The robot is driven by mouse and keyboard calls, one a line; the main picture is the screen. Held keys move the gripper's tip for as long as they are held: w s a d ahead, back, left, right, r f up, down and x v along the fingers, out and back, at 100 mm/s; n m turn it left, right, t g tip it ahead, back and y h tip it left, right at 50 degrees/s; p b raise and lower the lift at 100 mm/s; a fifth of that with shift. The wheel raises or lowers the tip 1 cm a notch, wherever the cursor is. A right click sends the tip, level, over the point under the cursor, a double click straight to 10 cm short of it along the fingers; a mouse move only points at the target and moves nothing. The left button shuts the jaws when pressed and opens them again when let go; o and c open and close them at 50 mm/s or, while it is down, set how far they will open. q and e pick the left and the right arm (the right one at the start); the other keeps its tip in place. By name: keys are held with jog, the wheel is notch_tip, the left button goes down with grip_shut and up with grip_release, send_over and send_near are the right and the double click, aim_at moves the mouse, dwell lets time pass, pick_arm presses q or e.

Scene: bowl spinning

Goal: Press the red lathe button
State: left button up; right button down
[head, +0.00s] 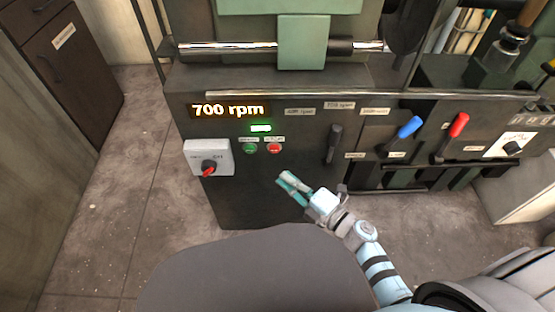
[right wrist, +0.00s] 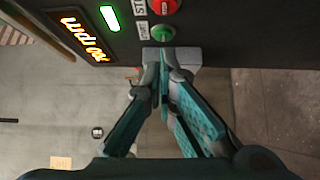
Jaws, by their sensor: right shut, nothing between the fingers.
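The red lathe button (head: 274,148) is on the dark front panel of the lathe, right of a green button (head: 250,148). In the right wrist view the red button (right wrist: 163,5) is at the top edge, partly cut off, with the green button (right wrist: 162,34) below it. My right gripper (head: 283,179) is shut and empty, below and slightly right of the red button in the head view. In the right wrist view its closed fingertips (right wrist: 162,52) point toward the panel, close to the green button in the picture; contact cannot be told. My left gripper is not in view.
A glowing display (head: 228,110) reads 700 rpm. A grey switch box (head: 208,158) with a red knob sticks out at the panel's left. A black lever (head: 334,144), a blue-handled lever (head: 409,127) and a red-handled lever (head: 458,125) stand to the right. Open floor lies left.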

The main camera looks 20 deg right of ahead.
aim_at(274, 150)
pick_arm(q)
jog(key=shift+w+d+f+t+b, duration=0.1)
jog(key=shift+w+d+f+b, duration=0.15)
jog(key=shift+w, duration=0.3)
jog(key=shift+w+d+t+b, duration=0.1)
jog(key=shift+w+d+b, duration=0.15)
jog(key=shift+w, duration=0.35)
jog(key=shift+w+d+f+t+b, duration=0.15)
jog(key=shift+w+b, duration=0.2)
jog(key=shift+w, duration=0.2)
pick_arm(e)
jog(key=w+a, duration=0.1)
jog(key=w, duration=0.6)
jog(key=shift+w, duration=0.15)
